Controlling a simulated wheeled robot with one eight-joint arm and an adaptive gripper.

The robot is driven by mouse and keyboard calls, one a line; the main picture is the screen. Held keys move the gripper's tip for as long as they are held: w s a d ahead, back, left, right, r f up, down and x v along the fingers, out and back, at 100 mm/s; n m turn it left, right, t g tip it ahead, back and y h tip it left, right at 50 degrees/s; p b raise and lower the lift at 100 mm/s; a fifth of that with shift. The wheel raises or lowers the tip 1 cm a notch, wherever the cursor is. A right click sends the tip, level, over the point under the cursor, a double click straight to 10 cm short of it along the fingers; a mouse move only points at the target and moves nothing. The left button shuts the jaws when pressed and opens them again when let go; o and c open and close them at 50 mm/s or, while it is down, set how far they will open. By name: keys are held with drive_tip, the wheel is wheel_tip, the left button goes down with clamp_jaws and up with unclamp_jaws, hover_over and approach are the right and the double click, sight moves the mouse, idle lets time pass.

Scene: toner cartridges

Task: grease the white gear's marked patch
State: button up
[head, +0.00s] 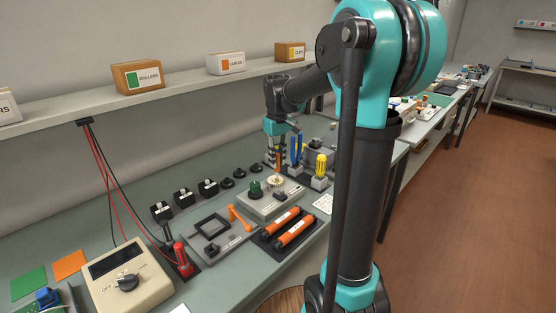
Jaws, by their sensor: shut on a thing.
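The white gear (276,182) sits on top of a grey block (268,205), beside a dark green gear (256,187). Its marked patch is too small to make out. My gripper (278,150) points down above the white gear. It is shut on a slim orange tool (278,168), whose lower end is at or just above the gear. I cannot tell whether the tip touches it.
Orange toner cartridges (295,231) lie on a dark tray in front. Holders with blue-handled pliers (297,150) and a yellow-handled screwdriver (320,166) stand close on the right. A grey plate with a frame (212,226) and a meter (126,281) are to the left.

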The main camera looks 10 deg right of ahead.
drive_tip(key=shift+s, duration=0.1)
drive_tip(key=shift+s+d, duration=0.1)
drive_tip(key=shift+s, duration=0.15)
drive_tip(key=shift+w, duration=0.1)
drive_tip(key=shift+w, duration=0.3)
drive_tip(key=shift+r, duration=0.1)
drive_tip(key=shift+r, duration=3.4)
